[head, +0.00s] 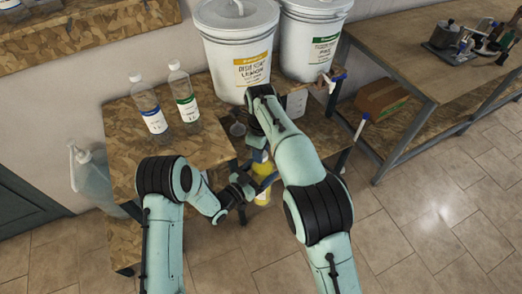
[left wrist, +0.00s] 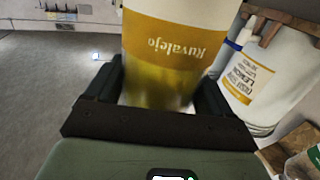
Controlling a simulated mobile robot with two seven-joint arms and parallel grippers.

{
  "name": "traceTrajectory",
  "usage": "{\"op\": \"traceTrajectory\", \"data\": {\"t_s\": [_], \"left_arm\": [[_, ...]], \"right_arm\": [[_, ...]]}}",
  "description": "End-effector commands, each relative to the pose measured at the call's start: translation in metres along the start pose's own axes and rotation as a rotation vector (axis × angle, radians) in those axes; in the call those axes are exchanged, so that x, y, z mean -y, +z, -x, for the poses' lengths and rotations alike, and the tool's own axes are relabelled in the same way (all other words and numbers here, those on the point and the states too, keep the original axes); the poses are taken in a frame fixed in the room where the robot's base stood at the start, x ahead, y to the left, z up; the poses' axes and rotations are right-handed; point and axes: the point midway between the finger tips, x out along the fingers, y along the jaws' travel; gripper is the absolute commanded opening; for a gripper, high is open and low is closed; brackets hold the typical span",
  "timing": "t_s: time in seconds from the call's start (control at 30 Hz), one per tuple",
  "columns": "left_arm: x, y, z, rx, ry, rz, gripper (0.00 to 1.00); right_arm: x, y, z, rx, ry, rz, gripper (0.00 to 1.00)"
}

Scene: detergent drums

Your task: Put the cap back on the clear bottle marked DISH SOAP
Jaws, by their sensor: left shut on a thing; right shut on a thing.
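A bottle with a yellow-and-white label and yellow liquid (head: 263,172) is upright in front of the table. My left gripper (head: 246,184) is shut around its body. The bottle (left wrist: 165,50) fills the middle of the left wrist view, upside down there, with a brand name readable but not the words DISH SOAP. My left gripper's fingers (left wrist: 158,88) press on both its sides. My right gripper (head: 258,148) is just above the bottle, largely hidden by my right forearm. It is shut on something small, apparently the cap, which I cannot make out. The bottle's mouth is hidden too.
Two clear bottles with white caps, one blue-labelled (head: 148,108) and one green-labelled (head: 184,98), stand on the wooden table (head: 125,130). A yellow-labelled drum (head: 225,55) and a green-labelled drum (head: 310,30) stand behind. A jug (head: 90,175) is at left.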

Motion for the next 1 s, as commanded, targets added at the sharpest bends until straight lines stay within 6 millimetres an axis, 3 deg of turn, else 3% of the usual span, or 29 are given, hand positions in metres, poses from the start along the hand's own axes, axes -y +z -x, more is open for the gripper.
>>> {"op": "traceTrajectory", "data": {"t_s": [0.23,0.33,0.53,0.87,0.9,0.93,1.0], "left_arm": [[-0.0013,-0.003,-0.0012,-0.008,0.004,-0.003,0.0],[-0.0013,-0.003,-0.0011,-0.009,0.004,-0.002,0.0],[-0.001,-0.0034,-0.0012,-0.01,0.004,-0.003,0.0],[-0.0013,-0.0033,-0.0012,-0.009,0.004,-0.003,0.0],[-0.0013,-0.0032,-0.0012,-0.009,0.004,-0.003,0.0],[-0.0013,-0.0032,-0.0012,-0.009,0.004,-0.002,0.0],[-0.0011,-0.0032,-0.0012,-0.009,0.004,-0.002,0.0]], "right_arm": [[0.0034,-0.0007,-0.0003,-0.001,-0.005,-0.615,0.07],[0.0035,-0.0021,-0.0033,-0.01,-0.003,-0.79,0.07],[0.0046,-0.0021,-0.0003,0.0,-0.003,-0.925,0.07],[0.005,-0.0019,0.0004,0.004,-0.002,-0.937,0.07],[0.005,-0.0019,0.0005,0.004,-0.002,-0.937,0.47],[0.005,-0.002,0.0005,0.004,-0.002,-0.937,0.57],[0.0049,-0.002,0.0004,0.003,-0.002,-0.936,0.6]]}}
